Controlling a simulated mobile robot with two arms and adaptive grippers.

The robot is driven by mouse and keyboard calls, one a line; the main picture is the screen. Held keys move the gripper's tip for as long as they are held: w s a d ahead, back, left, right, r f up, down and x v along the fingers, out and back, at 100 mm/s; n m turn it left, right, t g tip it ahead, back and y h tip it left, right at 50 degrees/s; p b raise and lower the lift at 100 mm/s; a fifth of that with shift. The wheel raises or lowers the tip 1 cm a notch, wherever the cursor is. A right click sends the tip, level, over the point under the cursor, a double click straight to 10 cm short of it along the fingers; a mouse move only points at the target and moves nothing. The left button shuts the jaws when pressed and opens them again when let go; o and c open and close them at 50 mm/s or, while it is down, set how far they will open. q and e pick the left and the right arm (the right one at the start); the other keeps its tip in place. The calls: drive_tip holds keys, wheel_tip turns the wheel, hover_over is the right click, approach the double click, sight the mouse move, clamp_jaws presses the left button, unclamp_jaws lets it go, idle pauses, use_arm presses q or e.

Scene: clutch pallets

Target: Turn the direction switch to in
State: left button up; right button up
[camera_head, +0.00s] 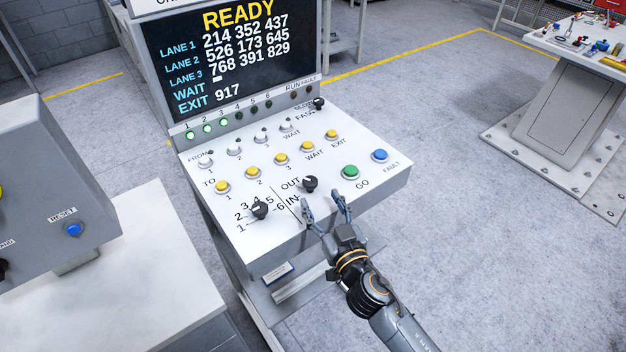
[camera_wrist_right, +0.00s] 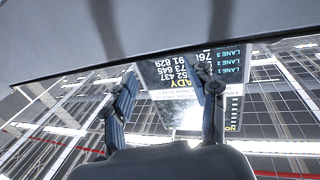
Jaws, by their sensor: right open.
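The direction switch (camera_head: 310,183) is a small black knob on the white sloping panel (camera_head: 385,178), with OUT printed at its upper left and IN at its lower left. Its pointer is too small to read with certainty. My right gripper (camera_head: 321,199) is open at the panel's front, just below and right of the knob, with its fingers apart and nothing between them. In the right wrist view, the two open fingers (camera_wrist_right: 166,84) show against the upside-down display; the knob is not seen there. My left gripper is not in view.
A black numbered selector (camera_head: 260,209) sits left of the switch. The green GO button (camera_head: 350,172) and blue FAULT button (camera_head: 380,155) are close on the right. Yellow buttons (camera_head: 281,160) line the panel behind. The display (camera_head: 232,55) reads READY. A grey cabinet (camera_head: 50,170) stands left.

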sight(313, 186)
drive_tip(key=x, duration=0.4)
drive_tip(key=shift+w+a, duration=0.15)
drive_tip(key=shift+w, duration=0.2)
drive_tip(key=shift+w+a, duration=0.25)
drive_tip(key=shift+w, duration=0.45)
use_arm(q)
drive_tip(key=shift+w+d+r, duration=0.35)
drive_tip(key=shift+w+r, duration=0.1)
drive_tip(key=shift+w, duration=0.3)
use_arm(e)
drive_tip(key=c, duration=1.2)
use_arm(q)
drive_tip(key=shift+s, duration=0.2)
use_arm(e)
drive_tip(key=shift+o, duration=0.2)
